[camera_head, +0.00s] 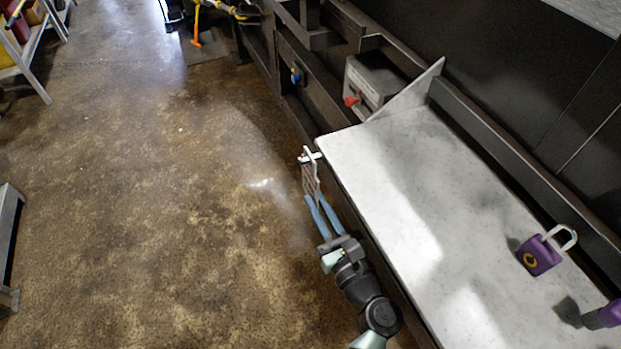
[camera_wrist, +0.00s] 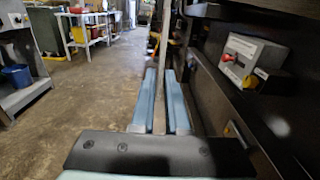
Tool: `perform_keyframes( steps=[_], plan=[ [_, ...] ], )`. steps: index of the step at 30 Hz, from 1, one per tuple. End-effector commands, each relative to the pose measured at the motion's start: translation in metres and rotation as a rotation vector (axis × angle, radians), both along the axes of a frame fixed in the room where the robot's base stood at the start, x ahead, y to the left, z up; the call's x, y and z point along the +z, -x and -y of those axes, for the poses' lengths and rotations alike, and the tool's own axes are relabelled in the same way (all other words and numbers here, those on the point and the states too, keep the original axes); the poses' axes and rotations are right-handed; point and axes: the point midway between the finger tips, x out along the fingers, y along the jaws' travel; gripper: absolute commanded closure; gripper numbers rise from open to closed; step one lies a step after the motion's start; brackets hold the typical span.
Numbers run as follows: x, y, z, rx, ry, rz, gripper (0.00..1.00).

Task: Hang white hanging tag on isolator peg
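My gripper (camera_head: 315,202) is shut on the white hanging tag (camera_head: 309,178). The tag stands upright beyond the fingertips, with its white hook (camera_head: 308,156) at the top. In the wrist view the tag (camera_wrist: 159,92) shows edge-on as a thin strip between the two blue fingers (camera_wrist: 160,75). A grey isolator box (camera_head: 376,82) with a red handle (camera_head: 352,100) is on the dark machine, ahead and right of the tag, apart from it. The box (camera_wrist: 254,62) and red handle (camera_wrist: 227,57) also show in the wrist view. I cannot clearly make out the peg.
A pale counter (camera_head: 390,170) lies right of my arm, with a raised end plate (camera_head: 415,90) near the box. A purple padlock (camera_head: 540,254) stands on it. A blue-and-yellow fitting (camera_head: 297,75) is on the machine farther off. The floor (camera_head: 150,200) to the left is clear.

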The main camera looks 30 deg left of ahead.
Motion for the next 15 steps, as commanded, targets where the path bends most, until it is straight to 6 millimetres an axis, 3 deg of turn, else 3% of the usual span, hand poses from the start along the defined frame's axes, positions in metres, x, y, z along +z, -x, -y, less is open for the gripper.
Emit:
perform_keyframes(
  steps=[15],
  plan=[
    [0.0024, 0.0002, 0.0002, 0.0, 0.0, 0.0, 1.0]
  ],
)
